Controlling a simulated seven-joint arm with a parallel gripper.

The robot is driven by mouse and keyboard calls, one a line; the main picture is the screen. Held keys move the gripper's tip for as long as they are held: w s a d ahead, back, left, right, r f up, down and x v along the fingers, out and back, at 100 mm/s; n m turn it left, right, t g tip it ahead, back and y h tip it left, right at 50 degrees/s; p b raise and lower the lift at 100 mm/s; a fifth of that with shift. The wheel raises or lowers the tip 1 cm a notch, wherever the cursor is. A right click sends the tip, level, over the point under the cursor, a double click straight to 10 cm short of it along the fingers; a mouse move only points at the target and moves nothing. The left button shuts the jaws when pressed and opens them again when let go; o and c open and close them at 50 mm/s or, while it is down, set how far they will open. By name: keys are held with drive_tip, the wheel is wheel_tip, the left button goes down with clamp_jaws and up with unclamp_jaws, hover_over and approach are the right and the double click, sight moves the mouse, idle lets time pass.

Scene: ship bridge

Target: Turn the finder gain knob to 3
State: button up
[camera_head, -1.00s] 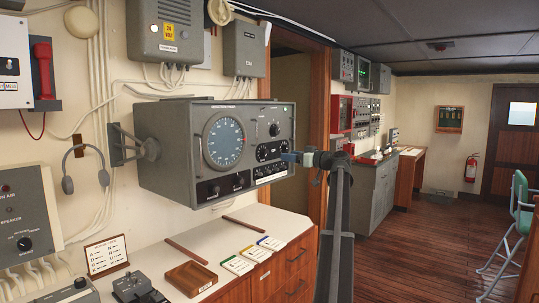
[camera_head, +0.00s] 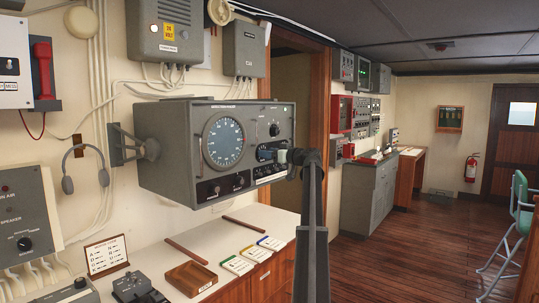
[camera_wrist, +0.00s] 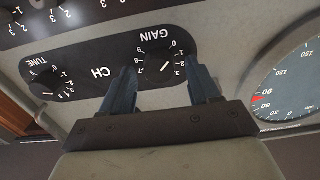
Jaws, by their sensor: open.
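The direction finder (camera_head: 165,152) is a grey box on the wall with a round blue dial, seen in the head view. Its black GAIN knob (camera_wrist: 158,62) shows in the wrist view, inside a ring of white numerals. Its white pointer line slants toward the low numerals on the right; the exact reading is too small to tell. My gripper (camera_wrist: 162,88) is open, with one dark finger on each side of the knob, apparently without touching it.
The TUNE knob (camera_wrist: 46,86) is left of the fingers in the wrist view, with a CH label between the knobs. The round dial (camera_wrist: 290,90) is at the right. Below the finder, a counter (camera_head: 215,262) holds cards, a wooden tray and rods.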

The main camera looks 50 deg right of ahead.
drive_tip(key=shift+c, duration=0.2)
drive_tip(key=c, duration=1)
drive_tip(key=shift+m, duration=0.4)
drive_tip(key=shift+d+f+m, duration=0.1)
drive_tip(key=shift+f+m, duration=0.05)
drive_tip(key=shift+m, duration=4.05)
drive_tip(key=shift+d+f+m, duration=0.1)
drive_tip(key=shift+m, duration=4.1)
